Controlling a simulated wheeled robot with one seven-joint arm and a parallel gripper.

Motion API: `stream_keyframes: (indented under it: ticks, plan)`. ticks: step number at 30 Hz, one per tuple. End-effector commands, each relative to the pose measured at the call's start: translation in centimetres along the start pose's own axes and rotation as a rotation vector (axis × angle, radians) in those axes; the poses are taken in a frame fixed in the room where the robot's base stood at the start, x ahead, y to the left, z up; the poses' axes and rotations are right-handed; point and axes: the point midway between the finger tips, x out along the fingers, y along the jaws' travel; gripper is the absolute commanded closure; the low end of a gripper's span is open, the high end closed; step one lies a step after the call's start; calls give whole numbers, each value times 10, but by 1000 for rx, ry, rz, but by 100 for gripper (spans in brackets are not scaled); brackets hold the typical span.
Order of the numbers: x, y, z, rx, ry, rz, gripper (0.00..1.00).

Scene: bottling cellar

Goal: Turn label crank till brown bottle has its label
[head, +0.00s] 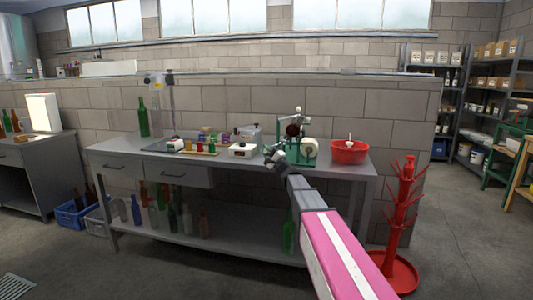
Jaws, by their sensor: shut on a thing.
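The green labelling machine (301,157) stands on the grey workbench, right of centre. A brown bottle (293,130) lies in its upper part, seen small and nearly end-on; I cannot tell whether a label is on it. A white label roll (309,148) sits at the machine's right. My gripper (272,155) is at the machine's left side, shut on what seems to be the label crank. The crank itself is mostly hidden by the gripper.
A red bottle tree (405,215) stands on the floor at right. Bottles stand on the lower shelf.

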Motion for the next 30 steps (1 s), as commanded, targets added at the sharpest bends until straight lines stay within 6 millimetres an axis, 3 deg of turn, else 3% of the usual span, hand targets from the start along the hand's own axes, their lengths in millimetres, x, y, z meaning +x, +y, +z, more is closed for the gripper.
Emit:
stream_keyframes:
  ticks: [22,23,25,30]
  plan:
    - [1,-7,4,3,-4,-8,100]
    - [1,-7,4,3,-4,-8,76]
    - [1,-7,3,3,-3,-8,55]
    - [2,-5,2,2,-2,-5,55]
